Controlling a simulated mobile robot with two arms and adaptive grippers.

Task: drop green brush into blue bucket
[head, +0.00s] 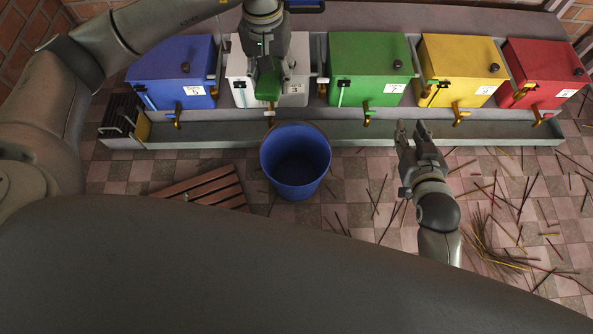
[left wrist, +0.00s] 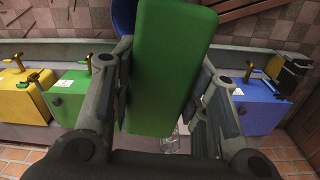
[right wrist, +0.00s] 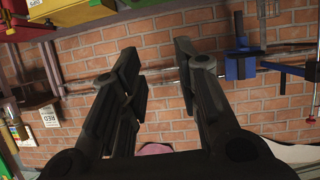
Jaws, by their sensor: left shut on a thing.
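The green brush (head: 268,84) hangs from my left gripper (head: 266,66) in front of the white extruder. In the left wrist view the brush shows as a long green block (left wrist: 168,65) between the fingers of my left gripper (left wrist: 165,85), which is shut on it. The blue bucket (head: 296,160) stands upright on the floor, a little below and right of the brush in the head view; its visible inside looks empty. A blue edge of it shows behind the brush in the left wrist view (left wrist: 124,16). My right gripper (head: 409,130) is open and empty, right of the bucket.
Blue (head: 172,72), white (head: 239,66), green (head: 369,68), yellow (head: 461,70) and red (head: 547,74) extruders stand in a row on a grey trough (head: 225,139). A wooden slatted piece (head: 205,190) lies left of the bucket. Sticks (head: 490,245) litter the floor at right.

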